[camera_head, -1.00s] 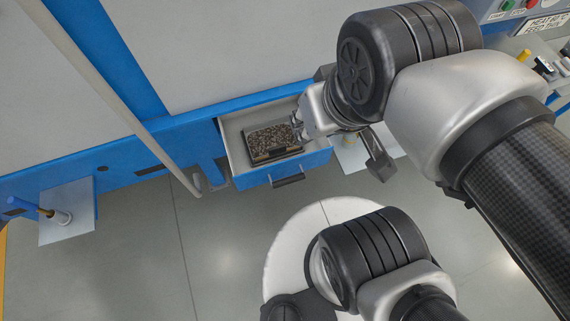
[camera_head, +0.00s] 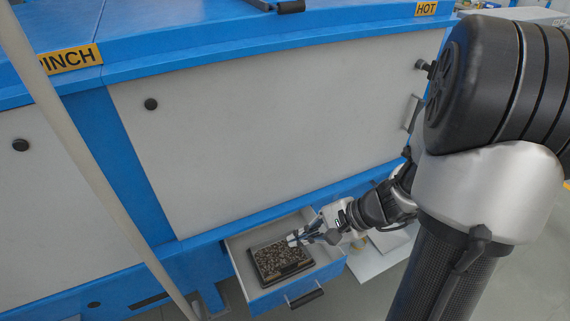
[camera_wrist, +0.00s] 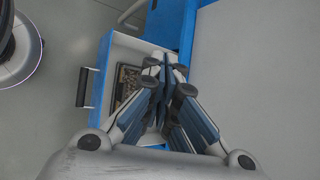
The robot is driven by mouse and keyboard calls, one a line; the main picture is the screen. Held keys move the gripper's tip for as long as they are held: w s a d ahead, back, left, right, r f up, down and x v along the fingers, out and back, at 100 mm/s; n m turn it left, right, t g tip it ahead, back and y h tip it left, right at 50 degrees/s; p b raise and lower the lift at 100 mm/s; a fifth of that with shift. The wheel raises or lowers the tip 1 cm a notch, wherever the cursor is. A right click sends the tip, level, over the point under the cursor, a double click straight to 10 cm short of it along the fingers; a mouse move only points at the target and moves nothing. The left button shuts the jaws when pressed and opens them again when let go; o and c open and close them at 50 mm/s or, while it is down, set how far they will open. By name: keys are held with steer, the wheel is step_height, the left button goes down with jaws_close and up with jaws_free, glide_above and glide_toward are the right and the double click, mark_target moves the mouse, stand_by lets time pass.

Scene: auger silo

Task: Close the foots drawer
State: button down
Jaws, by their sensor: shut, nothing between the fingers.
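The foots drawer (camera_head: 240,259) is pulled out from the base of the blue and grey machine. It has a blue front with a dark bar handle (camera_head: 305,298). A black tray of dark granular bits (camera_head: 280,262) lies inside it. My gripper (camera_head: 292,240) is shut and empty, over the drawer's right part, beside the tray. In the wrist view my gripper's fingers (camera_wrist: 163,78) cover part of the open drawer, and the drawer handle (camera_wrist: 83,87) shows at the left. I cannot tell whether the fingertips touch the tray.
The machine's grey panel (camera_head: 280,120) rises behind the drawer. A pale slanted pole (camera_head: 90,160) stands at the left. A white plate (camera_head: 375,258) lies right of the drawer. Grey floor (camera_wrist: 65,125) is clear in front of the drawer.

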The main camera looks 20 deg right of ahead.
steer(key=s+d+f+m+t+h, duration=0.3)
steer(key=d+f+m+t, duration=0.1)
steer(key=d+f+m, duration=1)
steer(key=s+d+f+m+h, duration=0.3)
steer(key=s+f+m+h, duration=0.15)
steer(key=s+f, duration=0.65)
steer(key=b, duration=0.5)
glide_toward(334, 270)
steer(key=shift+m+y, duration=0.35)
steer(key=x, duration=0.4)
steer(key=shift+w+d+f, duration=0.15)
steer(key=shift+d+f, duration=0.05)
